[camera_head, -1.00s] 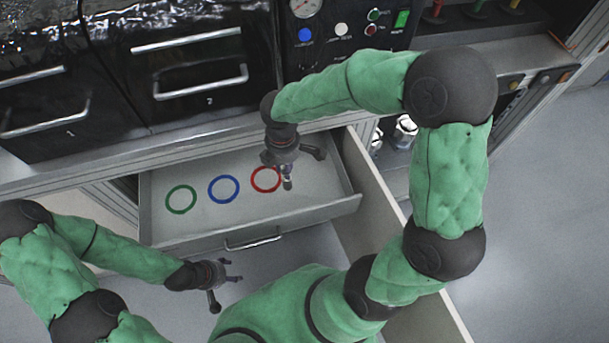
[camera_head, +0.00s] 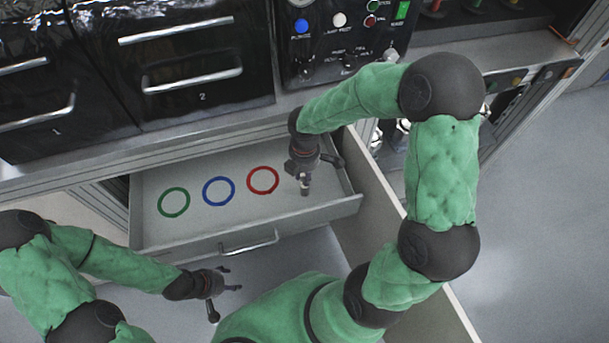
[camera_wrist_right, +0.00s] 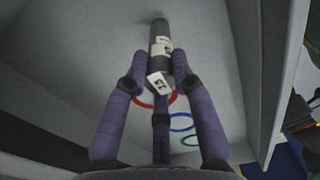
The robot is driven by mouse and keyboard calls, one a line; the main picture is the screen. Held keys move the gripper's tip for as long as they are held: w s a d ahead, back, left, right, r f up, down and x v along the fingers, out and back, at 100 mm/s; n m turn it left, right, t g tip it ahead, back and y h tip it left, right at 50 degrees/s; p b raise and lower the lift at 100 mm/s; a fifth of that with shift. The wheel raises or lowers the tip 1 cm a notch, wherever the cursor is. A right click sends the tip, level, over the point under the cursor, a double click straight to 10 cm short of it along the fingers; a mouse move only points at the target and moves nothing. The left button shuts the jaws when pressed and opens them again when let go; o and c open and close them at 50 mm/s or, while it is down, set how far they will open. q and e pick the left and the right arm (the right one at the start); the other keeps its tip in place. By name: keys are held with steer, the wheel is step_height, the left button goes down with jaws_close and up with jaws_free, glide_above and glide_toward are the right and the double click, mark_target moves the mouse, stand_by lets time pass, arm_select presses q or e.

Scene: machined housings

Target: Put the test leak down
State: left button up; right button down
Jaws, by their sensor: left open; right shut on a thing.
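The test leak (camera_wrist_right: 160,38) is a dark grey cylinder with white labels. In the right wrist view it sticks out from between the fingers of my right gripper (camera_wrist_right: 158,78), which is shut on it. In the head view my right gripper (camera_head: 304,174) points down over the right part of the open drawer (camera_head: 152,234), right of the red ring (camera_head: 263,180). The test leak shows small below the fingers there (camera_head: 305,188). I cannot tell whether its end touches the drawer floor. My left gripper (camera_head: 232,279) is open and empty in front of the drawer.
A blue ring (camera_head: 219,191) and a green ring (camera_head: 173,202) are marked left of the red one on the drawer floor. The drawer handle (camera_head: 249,243) is at its front. A control panel (camera_head: 342,45) and closed black drawers (camera_head: 190,50) stand behind.

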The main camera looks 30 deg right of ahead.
steer(key=shift+r, duration=0.1)
steer(key=c, duration=1)
jaws_free()
steer(key=shift+c, duration=0.2)
step_height(320, 180, up, 12)
steer(key=p, duration=0.4)
steer(key=shift+p, duration=0.3)
